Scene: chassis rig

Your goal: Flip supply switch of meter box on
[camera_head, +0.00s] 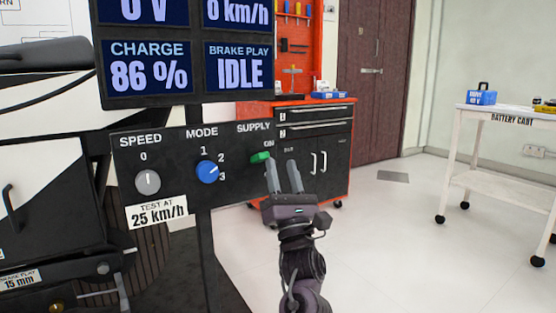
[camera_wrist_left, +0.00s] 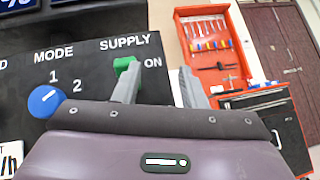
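The meter box (camera_head: 228,183) is a dark panel with SPEED, MODE and SUPPLY labels. Its green supply switch (camera_head: 260,157) sits under SUPPLY at the panel's right end. It also shows in the left wrist view (camera_wrist_left: 124,64), left of the word ON. My left gripper (camera_head: 282,161) is just right of the switch, its two fingers apart with nothing between them. In the wrist view the left finger overlaps the switch's lower part; I cannot tell if they touch. The right gripper is not in view.
The blue MODE knob (camera_head: 208,172) and grey SPEED knob (camera_head: 147,182) are left of the switch. A display (camera_head: 190,48) reads 86 % and IDLE above. A red and black tool cabinet (camera_head: 318,150) stands behind. A white battery cart (camera_head: 500,150) is at right; the floor between is mostly clear.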

